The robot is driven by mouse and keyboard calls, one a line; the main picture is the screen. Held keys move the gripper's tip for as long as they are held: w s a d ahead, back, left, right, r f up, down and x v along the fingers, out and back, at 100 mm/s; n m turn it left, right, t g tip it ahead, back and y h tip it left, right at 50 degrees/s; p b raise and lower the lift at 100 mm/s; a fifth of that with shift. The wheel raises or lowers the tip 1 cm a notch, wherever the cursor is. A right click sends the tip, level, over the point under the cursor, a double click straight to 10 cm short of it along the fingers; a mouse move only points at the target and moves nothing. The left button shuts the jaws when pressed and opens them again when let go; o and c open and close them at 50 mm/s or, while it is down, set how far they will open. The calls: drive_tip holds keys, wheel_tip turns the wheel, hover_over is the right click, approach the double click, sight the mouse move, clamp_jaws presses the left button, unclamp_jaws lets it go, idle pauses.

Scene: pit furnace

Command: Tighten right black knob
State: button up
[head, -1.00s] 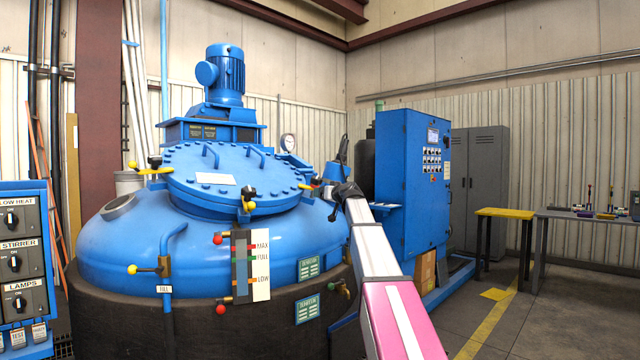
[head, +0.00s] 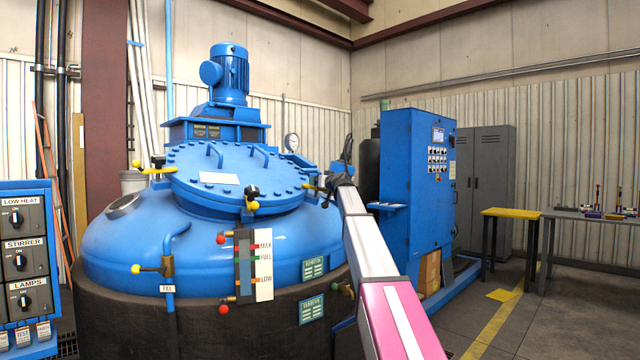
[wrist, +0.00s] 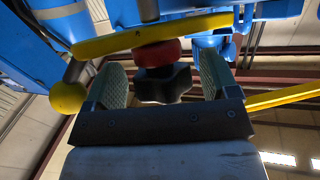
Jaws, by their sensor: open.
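The right black knob (wrist: 163,85) shows in the wrist view as a black lobed knob with a red collar (wrist: 157,53) beyond it. A yellow lever bar (wrist: 150,36) passes across behind the collar and a yellow ball (wrist: 68,97) is at left. My gripper (wrist: 162,66) is open, with one pale green finger on each side of the knob. Gaps show between both fingers and the knob. In the head view my gripper (head: 341,181) is at the right edge of the blue lid (head: 240,172), where it hides the knob. A yellow lever end (head: 312,187) shows beside it.
Two other black knobs sit at the lid's left (head: 158,160) and front (head: 252,190), with yellow-ended levers. A pressure gauge (head: 291,142) stands behind the lid. A blue control cabinet (head: 412,190) is right of my arm. Open floor lies at right.

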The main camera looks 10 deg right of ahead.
drive_tip(key=shift+w+a, duration=0.2)
drive_tip(key=shift+w, duration=0.2)
drive_tip(key=c, duration=0.9)
